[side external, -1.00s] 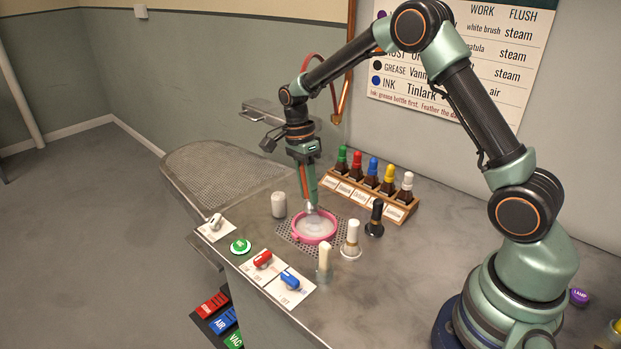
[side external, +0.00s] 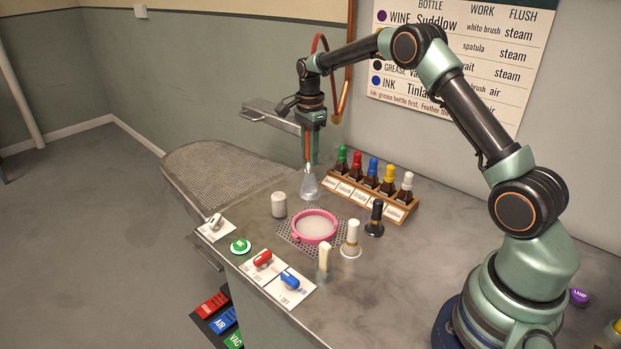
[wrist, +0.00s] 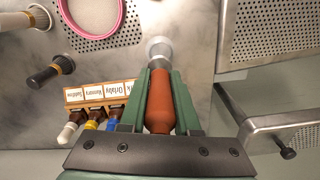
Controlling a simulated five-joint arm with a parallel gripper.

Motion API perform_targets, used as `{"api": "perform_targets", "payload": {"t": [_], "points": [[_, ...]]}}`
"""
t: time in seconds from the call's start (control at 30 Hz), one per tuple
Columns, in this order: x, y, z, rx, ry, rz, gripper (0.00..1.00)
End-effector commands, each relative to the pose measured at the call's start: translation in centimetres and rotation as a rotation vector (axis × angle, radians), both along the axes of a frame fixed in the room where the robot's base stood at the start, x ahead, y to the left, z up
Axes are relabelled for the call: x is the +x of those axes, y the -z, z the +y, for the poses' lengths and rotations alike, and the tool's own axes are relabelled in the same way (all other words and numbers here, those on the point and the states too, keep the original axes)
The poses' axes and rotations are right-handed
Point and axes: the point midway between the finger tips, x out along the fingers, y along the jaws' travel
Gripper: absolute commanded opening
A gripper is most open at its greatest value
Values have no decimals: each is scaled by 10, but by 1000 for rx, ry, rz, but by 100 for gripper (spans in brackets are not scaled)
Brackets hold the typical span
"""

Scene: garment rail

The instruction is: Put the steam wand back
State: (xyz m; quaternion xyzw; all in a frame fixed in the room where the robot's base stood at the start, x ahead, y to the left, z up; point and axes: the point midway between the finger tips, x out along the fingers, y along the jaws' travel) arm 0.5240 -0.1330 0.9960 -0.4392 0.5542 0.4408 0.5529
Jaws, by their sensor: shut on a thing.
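My gripper (side external: 309,150) is shut on the steam wand, seen in the wrist view as an orange-brown handle (wrist: 160,100) between the green fingers. The wand's pale, flared tip (side external: 309,184) points down, above the bench behind the white cylinder; it also shows in the wrist view (wrist: 159,50). A red hose (side external: 317,42) arcs up behind my wrist. A copper pipe with a bent lower end (side external: 340,105) stands at the wall, right of my gripper. I cannot tell where the wand's holder is.
A pink ring (side external: 314,239) lies on a perforated plate in front of the wand. A rack of several bottles (side external: 368,190) stands to the right. A white cylinder (side external: 279,205) and brushes (side external: 351,238) stand nearby. A perforated board (side external: 215,175) and metal shelf (side external: 265,112) lie left.

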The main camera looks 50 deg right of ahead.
Motion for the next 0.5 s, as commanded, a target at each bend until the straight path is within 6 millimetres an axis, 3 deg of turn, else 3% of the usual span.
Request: {"api": "perform_targets", "payload": {"t": [0.5], "points": [[1, 34, -2, 0, 0, -2, 0]]}}
